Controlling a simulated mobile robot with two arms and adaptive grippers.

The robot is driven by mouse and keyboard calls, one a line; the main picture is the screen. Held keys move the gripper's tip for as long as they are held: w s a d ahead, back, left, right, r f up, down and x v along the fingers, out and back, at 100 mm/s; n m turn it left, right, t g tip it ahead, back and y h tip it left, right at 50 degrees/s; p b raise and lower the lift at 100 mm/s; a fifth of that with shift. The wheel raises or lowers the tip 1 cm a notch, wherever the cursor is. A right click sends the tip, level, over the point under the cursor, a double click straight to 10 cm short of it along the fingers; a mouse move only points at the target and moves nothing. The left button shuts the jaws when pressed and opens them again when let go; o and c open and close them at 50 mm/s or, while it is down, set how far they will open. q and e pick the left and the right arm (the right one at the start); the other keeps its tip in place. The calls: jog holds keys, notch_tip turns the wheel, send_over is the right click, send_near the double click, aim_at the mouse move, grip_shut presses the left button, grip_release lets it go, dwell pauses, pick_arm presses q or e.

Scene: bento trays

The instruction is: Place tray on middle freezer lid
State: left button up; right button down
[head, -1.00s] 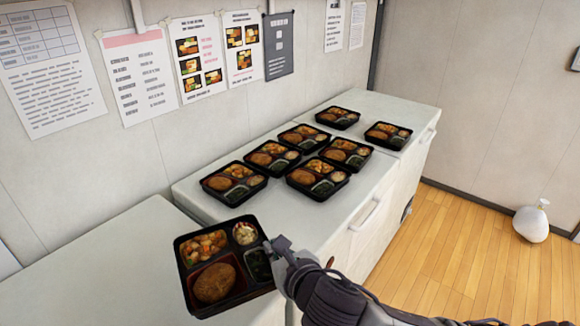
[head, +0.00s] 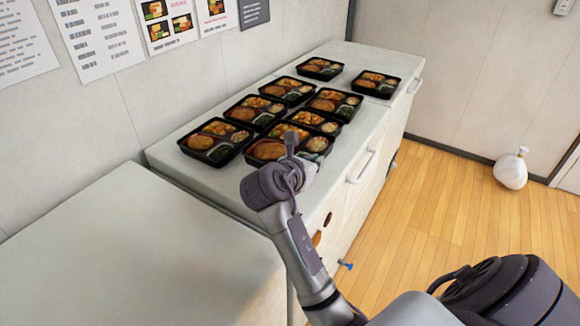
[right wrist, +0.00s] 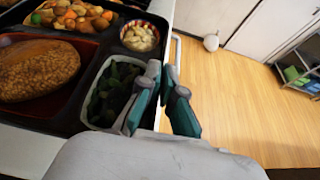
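My right gripper (head: 290,145) is closed on the right rim of a black bento tray (right wrist: 72,118). In the right wrist view its two fingers (right wrist: 165,100) straddle the rim beside the greens. The held tray holds a cutlet, vegetables, greens and a pale side dish. In the head view it is over the front part of the middle freezer lid (head: 182,172), overlapping the tray behind it (head: 331,128). My gripper and arm hide part of it. I cannot tell whether its underside touches the lid. My left gripper is not in view.
Several bento trays (head: 216,140) stand close together on the middle lid. Two more trays (head: 375,84) are on the far freezer lid. The near freezer lid (head: 130,245) is bare. A handle (head: 362,168) sticks out from the middle freezer's front.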

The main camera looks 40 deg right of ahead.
jog(key=w+f, duration=0.1)
jog(key=w, duration=0.1)
jog(key=w+a+f, duration=0.1)
jog(key=w, duration=0.1)
jog(key=w+f, duration=0.1)
jog(key=w, duration=0.1)
jog(key=shift+w+a+f, duration=0.1)
jog(key=shift+a+f, duration=0.25)
jog(key=shift+a, duration=0.05)
notch_tip(320, 180, down, 4)
jog(key=shift+r, duration=0.1)
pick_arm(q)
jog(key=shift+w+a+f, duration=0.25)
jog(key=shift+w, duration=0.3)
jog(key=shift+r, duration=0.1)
pick_arm(e)
jog(key=c, duration=1.8)
grip_release()
jog(key=shift+f, duration=0.3)
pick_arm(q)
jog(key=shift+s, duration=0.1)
pick_arm(e)
jog(key=o, duration=0.5)
